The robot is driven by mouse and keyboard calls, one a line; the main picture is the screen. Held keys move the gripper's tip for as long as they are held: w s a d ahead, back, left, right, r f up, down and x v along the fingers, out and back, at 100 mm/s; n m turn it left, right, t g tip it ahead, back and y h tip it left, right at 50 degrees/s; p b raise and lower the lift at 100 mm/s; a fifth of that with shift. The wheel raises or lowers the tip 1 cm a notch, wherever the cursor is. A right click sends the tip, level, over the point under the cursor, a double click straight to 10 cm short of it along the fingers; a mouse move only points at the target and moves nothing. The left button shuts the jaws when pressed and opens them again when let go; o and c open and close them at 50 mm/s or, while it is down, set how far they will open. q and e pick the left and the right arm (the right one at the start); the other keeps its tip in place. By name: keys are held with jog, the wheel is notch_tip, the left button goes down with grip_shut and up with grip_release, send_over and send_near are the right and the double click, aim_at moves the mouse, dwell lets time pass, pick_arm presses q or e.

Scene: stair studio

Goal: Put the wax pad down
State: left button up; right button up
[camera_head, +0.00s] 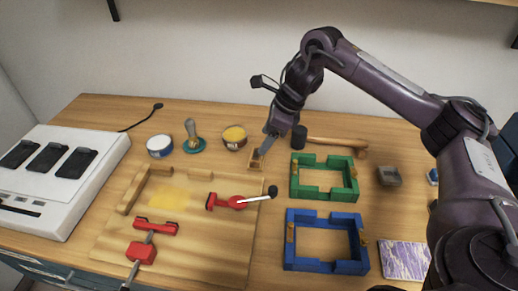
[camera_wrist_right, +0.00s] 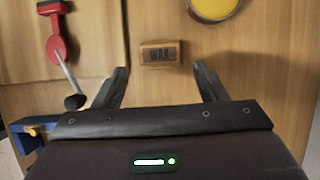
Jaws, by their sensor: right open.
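The wax pad (camera_wrist_right: 161,54) is a small wooden block with the dark word WAX on its face. It lies on the bare tabletop, and in the head view it shows small (camera_head: 255,160) just right of the wooden board's back corner. My right gripper (camera_wrist_right: 162,72) is open, its two black fingers spread wide. The pad shows between and just beyond the fingertips, with visible gaps on both sides. In the head view the right gripper (camera_head: 265,150) is over the pad and partly covers it. My left gripper is not in view.
The wooden board (camera_head: 215,255) holds a red toggle clamp (camera_head: 228,202) close to the pad. A yellow-topped tin (camera_head: 234,134) stands behind left. Green (camera_head: 324,192) and blue (camera_head: 340,218) frames lie to the right. A mallet (camera_head: 335,142) lies behind the green frame.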

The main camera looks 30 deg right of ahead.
jog(key=shift+p+v, duration=0.65)
jog(key=shift+v, duration=1.6)
jog(key=shift+r, duration=0.15)
